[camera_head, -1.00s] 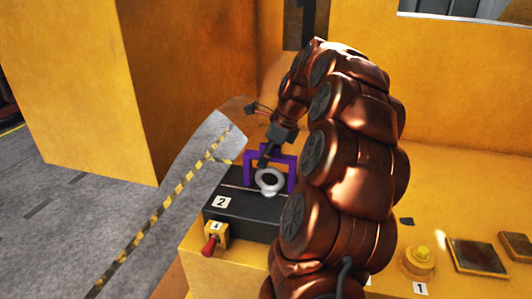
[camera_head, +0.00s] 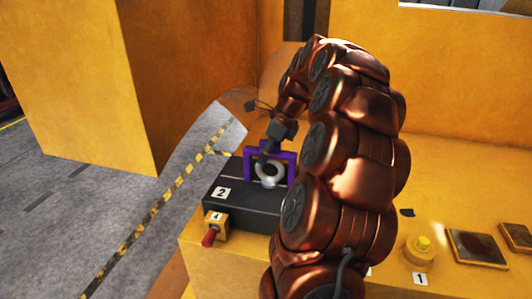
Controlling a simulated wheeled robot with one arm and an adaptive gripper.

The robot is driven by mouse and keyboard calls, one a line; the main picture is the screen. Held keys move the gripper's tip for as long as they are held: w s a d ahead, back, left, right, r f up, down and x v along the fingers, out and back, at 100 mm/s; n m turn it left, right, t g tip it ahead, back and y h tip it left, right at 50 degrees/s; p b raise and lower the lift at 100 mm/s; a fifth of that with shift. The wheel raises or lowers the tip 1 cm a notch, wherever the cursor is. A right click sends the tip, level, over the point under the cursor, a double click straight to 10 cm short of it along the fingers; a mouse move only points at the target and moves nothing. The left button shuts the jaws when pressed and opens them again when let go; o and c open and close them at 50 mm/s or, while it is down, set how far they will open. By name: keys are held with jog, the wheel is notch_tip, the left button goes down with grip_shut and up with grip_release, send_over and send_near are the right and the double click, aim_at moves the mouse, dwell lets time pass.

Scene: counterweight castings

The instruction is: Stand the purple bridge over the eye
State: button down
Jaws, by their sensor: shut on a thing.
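The purple bridge (camera_head: 248,164) is an upright arch at the far part of the dark block marked 2 (camera_head: 245,213). The eye (camera_head: 260,177), a pale grey ring, stands on that block. The ring appears within the arch's opening, overlapping it in this view. My gripper (camera_head: 265,154) is shut on the top bar of the bridge, pointing down from above. The gripper hides part of the bar, and my arm covers the block's right end. I cannot tell whether the bridge's feet touch the block.
A small yellow box with a red knob (camera_head: 210,237) sits at the block's near left. A yellow button (camera_head: 422,245) and dark square plates (camera_head: 478,249) lie to the right on the yellow deck. A yellow wall rises behind; grey floor lies left.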

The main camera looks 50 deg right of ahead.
jog(key=shift+f, duration=0.2)
jog(key=c, duration=0.8)
grip_release()
jog(key=shift+v, duration=6)
